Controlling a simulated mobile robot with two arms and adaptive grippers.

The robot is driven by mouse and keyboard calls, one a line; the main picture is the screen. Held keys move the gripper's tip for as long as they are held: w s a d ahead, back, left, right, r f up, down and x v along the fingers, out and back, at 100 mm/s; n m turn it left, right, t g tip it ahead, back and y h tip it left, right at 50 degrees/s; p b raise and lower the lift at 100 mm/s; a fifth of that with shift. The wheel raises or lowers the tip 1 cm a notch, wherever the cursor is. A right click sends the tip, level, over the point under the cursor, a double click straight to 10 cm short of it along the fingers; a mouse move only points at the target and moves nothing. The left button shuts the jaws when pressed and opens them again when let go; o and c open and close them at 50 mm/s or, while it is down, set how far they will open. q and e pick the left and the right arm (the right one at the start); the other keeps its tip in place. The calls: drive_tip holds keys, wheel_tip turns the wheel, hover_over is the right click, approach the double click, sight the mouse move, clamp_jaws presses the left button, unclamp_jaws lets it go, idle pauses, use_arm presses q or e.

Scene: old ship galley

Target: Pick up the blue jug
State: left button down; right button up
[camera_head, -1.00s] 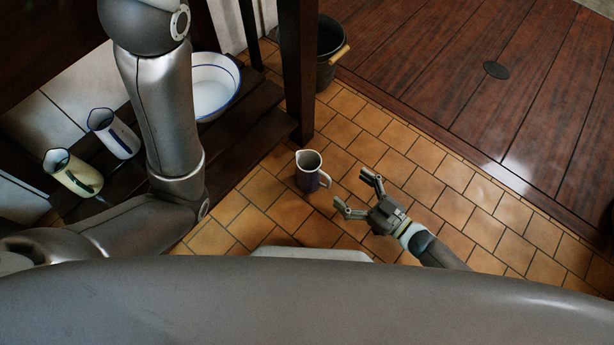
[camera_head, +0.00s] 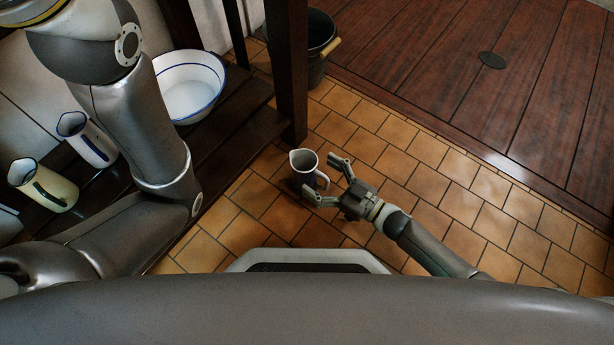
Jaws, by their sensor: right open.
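Another jug, white with a blue rim and handle (camera_head: 88,141), stands on the dark wooden shelf at left. My left arm crosses the left side; its gripper is out of view.
A cream jug with a dark handle (camera_head: 45,187) and a white basin with a blue rim (camera_head: 188,86) are on the dark shelf (camera_head: 232,128). A dark post (camera_head: 287,75) and a bucket (camera_head: 318,50) stand behind the floor jug. The tiles to the right are clear.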

sight(316, 175)
drive_tip(key=b+x, duration=0.2)
drive_tip(key=x, duration=0.1)
drive_tip(key=shift+a+f, duration=0.15)
drive_tip(key=shift+f, duration=0.05)
drive_tip(key=shift+w+a+r, duration=0.15)
drive_tip(key=shift+w+a, duration=0.15)
drive_tip(key=shift+a, duration=0.1)
drive_tip(key=shift+c, duration=0.2)
drive_tip(key=c, duration=1.2)
